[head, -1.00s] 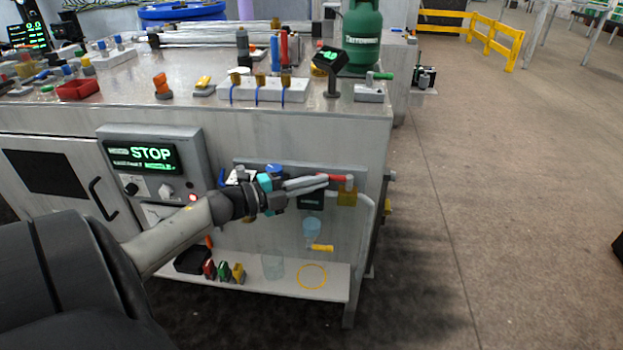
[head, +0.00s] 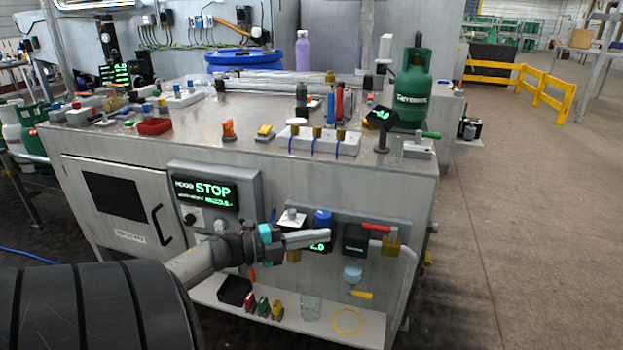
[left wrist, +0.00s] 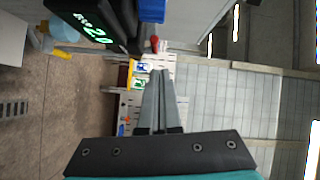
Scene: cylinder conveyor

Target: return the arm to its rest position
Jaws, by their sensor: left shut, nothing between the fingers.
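My left gripper (head: 318,238) reaches in from the left in the head view, in front of the workbench's side panel. Its two long grey fingers (left wrist: 157,100) lie together in the left wrist view, with nothing between them. In the head view the fingertips appear just left of the black box with the red-handled valve (head: 382,228); I cannot tell the exact gap. A small black display (head: 318,247) is partly hidden behind the fingers; a green-lit display (left wrist: 95,25) also shows at the upper left of the left wrist view. My right gripper is in neither view.
The metal workbench (head: 215,138) carries a red tray (head: 155,127), several valves and a green gas cylinder (head: 411,90). A control box reading STOP (head: 212,195) is on its front. A low shelf (head: 370,327) holds a glass beaker (head: 311,308). Open floor (head: 530,220) lies to the right.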

